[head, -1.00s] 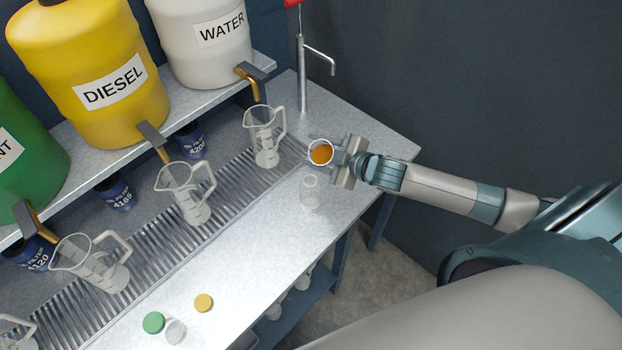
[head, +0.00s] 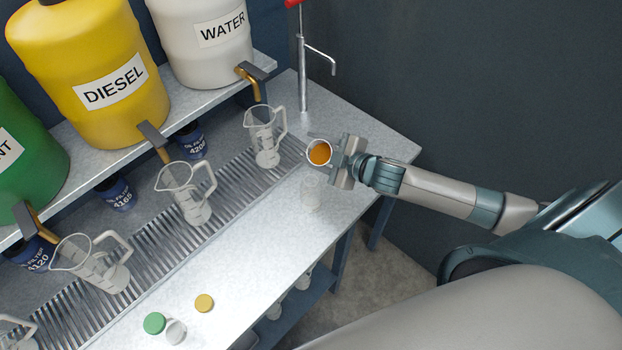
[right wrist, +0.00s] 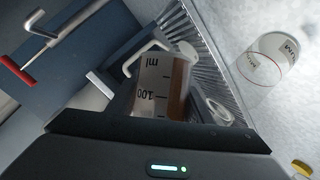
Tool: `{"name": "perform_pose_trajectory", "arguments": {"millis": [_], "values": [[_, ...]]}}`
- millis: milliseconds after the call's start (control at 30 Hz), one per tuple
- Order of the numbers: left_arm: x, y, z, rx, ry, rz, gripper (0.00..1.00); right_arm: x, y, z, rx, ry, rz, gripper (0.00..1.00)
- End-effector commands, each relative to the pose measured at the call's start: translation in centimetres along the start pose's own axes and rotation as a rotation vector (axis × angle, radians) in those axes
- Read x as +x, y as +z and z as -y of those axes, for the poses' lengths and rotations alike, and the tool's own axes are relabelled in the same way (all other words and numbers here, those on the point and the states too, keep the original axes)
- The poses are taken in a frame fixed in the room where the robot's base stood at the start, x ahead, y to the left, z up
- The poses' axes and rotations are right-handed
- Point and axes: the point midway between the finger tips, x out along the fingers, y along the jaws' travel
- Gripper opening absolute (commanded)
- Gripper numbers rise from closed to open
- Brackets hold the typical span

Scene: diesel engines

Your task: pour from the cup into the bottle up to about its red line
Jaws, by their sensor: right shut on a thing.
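The cup (head: 319,154), a clear beaker with orange-brown liquid, is in my right gripper (head: 341,160), which is shut on it. In the right wrist view the cup (right wrist: 155,85) shows "100" and "ml" marks, with the brown liquid along one side. The bottle (head: 312,195) is small and clear and stands on the bench just below the cup in the head view, apart from the gripper. In the right wrist view the bottle (right wrist: 252,85) shows a thin red line and a white part with lettering. No liquid is plain in it. My left gripper is not in view.
Several empty clear jugs (head: 265,140) stand along the metal drain grate (head: 235,180). Shelf tanks with taps, including a yellow diesel tank (head: 100,60), stand behind. A green cap (head: 154,323) and a yellow cap (head: 204,303) lie near the front. The bench right of the bottle is clear.

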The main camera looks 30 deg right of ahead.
Motion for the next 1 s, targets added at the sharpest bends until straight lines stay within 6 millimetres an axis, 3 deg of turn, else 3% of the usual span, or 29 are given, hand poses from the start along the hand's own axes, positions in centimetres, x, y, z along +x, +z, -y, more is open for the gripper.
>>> {"name": "perform_pose_trajectory", "arguments": {"millis": [1000], "values": [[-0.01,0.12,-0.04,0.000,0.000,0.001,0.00,-0.21,-0.46,-0.29,-0.090,0.037,0.013,0.19]]}}
